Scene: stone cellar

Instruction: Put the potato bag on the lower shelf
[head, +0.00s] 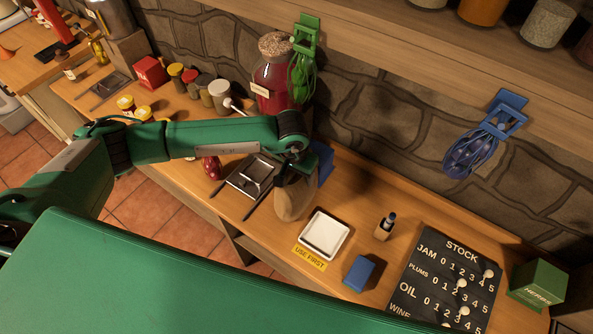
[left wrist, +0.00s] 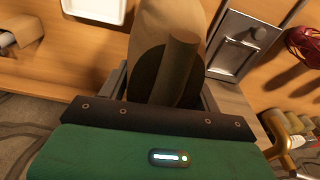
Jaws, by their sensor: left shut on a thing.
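The potato bag, a tan sack (head: 291,201), hangs in my left gripper (head: 293,172) above the wooden counter, between the metal tray and the white dish. In the left wrist view the gripper (left wrist: 165,92) is shut on the bag's narrow dark neck, and the tan cloth (left wrist: 150,18) shows beyond it. I cannot tell whether the bag's bottom touches the counter. The lower shelf is mostly hidden; only a dark opening (head: 236,240) shows under the counter's front edge. My right gripper is not in view.
A red jar (head: 272,90) stands behind. Green (head: 303,70) and blue (head: 472,150) net holders hang at the wall.

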